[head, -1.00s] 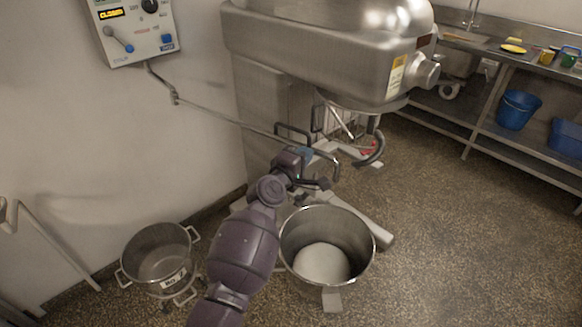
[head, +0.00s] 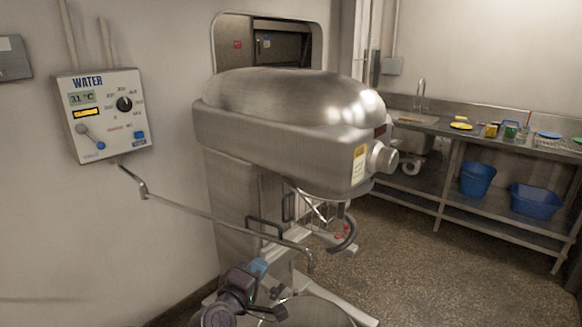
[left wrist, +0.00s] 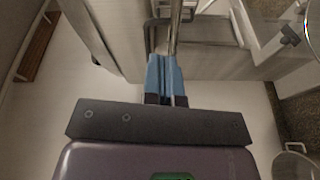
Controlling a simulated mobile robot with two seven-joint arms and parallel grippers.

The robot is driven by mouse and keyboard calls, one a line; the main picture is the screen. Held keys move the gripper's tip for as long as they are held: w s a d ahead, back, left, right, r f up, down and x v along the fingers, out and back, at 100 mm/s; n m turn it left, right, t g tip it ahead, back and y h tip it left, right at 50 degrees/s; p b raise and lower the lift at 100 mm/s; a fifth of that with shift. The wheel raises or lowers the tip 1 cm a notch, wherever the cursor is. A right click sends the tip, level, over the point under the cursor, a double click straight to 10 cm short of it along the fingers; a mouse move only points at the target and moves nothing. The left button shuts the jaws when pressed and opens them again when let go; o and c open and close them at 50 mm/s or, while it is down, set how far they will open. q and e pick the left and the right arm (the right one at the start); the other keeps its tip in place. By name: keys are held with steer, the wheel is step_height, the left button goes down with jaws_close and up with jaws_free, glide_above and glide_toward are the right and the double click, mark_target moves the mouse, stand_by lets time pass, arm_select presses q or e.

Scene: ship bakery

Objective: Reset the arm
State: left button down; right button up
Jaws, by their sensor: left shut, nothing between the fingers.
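My left gripper (head: 258,268) is low in the head view, in front of the mixer's base. In the left wrist view its blue fingers (left wrist: 166,78) are together with nothing between them. A thin metal pipe (left wrist: 175,30) runs just beyond the fingertips there; I cannot tell whether they touch it. In the head view the water pipe (head: 205,215) runs from the wall panel and ends near the mixer hook, above and right of the gripper. My right gripper is not in view.
The large mixer (head: 285,125) stands close ahead, its hook (head: 345,238) hanging down. A steel bowl (head: 312,308) is cut off at the bottom edge. The WATER panel (head: 105,115) is on the left wall. A steel counter (head: 480,137) with blue buckets below stands right. Floor is open at right.

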arm_select(q)
steer(key=s+a+f+m+g+y, duration=0.1)
steer(key=s+a+f+m, duration=0.3)
steer(key=s, duration=0.5)
steer(key=s+a+f+m+g+y, duration=0.2)
steer(key=s+a+f+m+y, duration=0.2)
steer(key=s+a+f, duration=0.4)
steer(key=s+a+f+m+g+y, duration=0.1)
steer(key=s+a+f+m+y, duration=0.1)
steer(key=s+a+f+m, duration=0.2)
steer(key=s+a+f, duration=0.3)
steer(key=s+f, duration=0.1)
steer(key=s, duration=0.4)
steer(key=shift+s+g+y, duration=0.2)
steer(key=shift+g+y, duration=0.1)
steer(key=shift+f, duration=0.1)
